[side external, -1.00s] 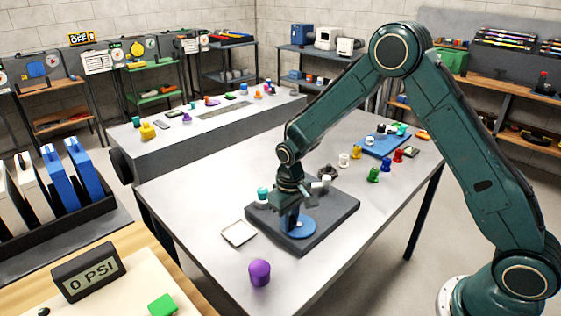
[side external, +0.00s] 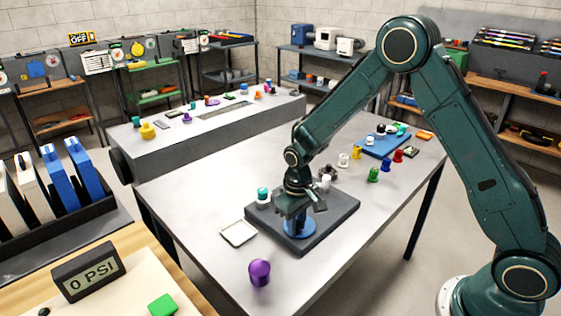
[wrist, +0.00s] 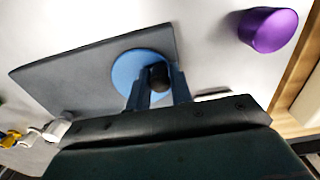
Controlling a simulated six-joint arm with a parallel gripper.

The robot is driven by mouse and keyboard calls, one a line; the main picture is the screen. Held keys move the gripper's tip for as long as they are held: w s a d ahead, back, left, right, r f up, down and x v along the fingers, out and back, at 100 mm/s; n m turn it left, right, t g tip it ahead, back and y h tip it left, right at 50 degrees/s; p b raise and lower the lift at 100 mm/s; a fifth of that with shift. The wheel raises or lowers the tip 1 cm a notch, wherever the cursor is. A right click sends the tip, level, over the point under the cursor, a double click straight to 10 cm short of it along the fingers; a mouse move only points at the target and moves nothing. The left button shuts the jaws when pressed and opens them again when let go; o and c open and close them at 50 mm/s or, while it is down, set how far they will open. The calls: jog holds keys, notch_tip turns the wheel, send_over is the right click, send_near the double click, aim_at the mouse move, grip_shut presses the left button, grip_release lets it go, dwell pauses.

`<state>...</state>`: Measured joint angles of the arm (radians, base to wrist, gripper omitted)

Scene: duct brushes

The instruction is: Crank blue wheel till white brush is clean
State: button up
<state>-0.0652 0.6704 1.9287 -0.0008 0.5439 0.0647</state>
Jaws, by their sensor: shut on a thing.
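The blue wheel (side external: 299,229) is a flat round disc on a dark grey plate (side external: 330,228); it also shows in the wrist view (wrist: 132,64). A black knob (wrist: 159,76) stands on the wheel near its edge. My gripper (wrist: 157,88) is shut on this knob, with one finger on each side. In the side view my gripper (side external: 296,212) is low over the wheel and hides part of it. A small white piece with a teal top (side external: 263,197) stands at the plate's left corner. I cannot tell which white thing is the brush.
A purple knob (side external: 260,272) and a white square tray (side external: 238,233) lie near the plate. Several coloured pieces and a blue mat (side external: 386,145) are at the table's far right.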

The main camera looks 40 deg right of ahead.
aim_at(310, 229)
jog(key=shift+d, duration=0.2)
jog(key=shift+s+d, duration=0.35)
jog(key=shift+s, duration=0.15)
jog(key=shift+s+d, duration=0.25)
jog(key=shift+d, duration=0.3)
jog(key=shift+r, duration=0.1)
jog(key=shift+d, duration=0.1)
jog(key=shift+d, duration=0.5)
jog(key=shift+d, duration=0.1)
